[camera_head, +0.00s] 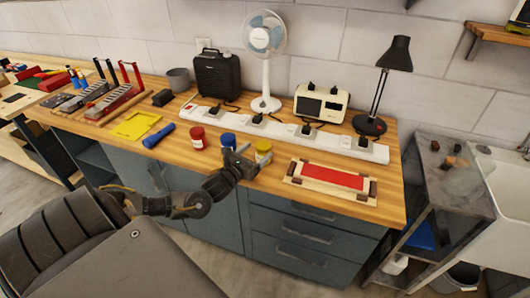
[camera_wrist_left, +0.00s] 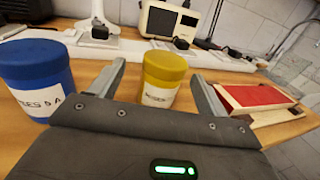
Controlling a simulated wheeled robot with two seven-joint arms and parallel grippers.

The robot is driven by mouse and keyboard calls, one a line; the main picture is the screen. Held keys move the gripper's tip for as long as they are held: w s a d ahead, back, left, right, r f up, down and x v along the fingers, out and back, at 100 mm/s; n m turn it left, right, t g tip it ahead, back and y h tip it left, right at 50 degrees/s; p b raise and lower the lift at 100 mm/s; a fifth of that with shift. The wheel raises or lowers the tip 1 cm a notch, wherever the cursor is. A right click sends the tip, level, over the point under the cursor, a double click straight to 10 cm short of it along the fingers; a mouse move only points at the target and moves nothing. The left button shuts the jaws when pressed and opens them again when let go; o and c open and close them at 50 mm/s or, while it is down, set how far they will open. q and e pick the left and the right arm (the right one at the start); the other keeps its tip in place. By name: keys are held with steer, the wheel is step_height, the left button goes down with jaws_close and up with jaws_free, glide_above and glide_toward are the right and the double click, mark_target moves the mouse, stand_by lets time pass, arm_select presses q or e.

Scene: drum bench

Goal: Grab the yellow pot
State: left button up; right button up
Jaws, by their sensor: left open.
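The yellow pot (camera_head: 263,150) stands upright on the wooden bench, right of a blue pot (camera_head: 228,140) and a red pot (camera_head: 198,137). My left gripper (camera_head: 245,158) is at the front of the bench, just in front of the yellow pot. In the left wrist view the yellow pot (camera_wrist_left: 164,78), with a white label, shows between the two open fingers (camera_wrist_left: 160,85). Its lower part is hidden behind the gripper body. The fingers look apart from it. The blue pot (camera_wrist_left: 38,75) is outside the left finger. My right gripper is not in view.
A white power strip (camera_head: 290,132) runs behind the pots. A wooden frame with a red panel (camera_head: 332,177) lies to the right. A fan (camera_head: 265,60) and a black lamp (camera_head: 385,85) stand behind.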

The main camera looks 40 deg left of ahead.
mark_target(267, 144)
arm_select(q)
steer(key=shift+w+d, duration=0.1)
steer(key=shift+w, duration=0.45)
steer(key=shift+w+r, duration=0.1)
steer(key=w+p, duration=0.2)
steer(key=w, duration=0.2)
steer(key=shift+w, duration=0.45)
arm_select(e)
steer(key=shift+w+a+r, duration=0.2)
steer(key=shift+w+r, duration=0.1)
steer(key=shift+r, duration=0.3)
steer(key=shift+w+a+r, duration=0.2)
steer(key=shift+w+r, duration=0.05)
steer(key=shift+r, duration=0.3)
arm_select(q)
steer(key=shift+s, duration=0.1)
steer(key=shift+c, duration=0.3)
steer(key=c, duration=1)
steer(key=shift+c, duration=0.2)
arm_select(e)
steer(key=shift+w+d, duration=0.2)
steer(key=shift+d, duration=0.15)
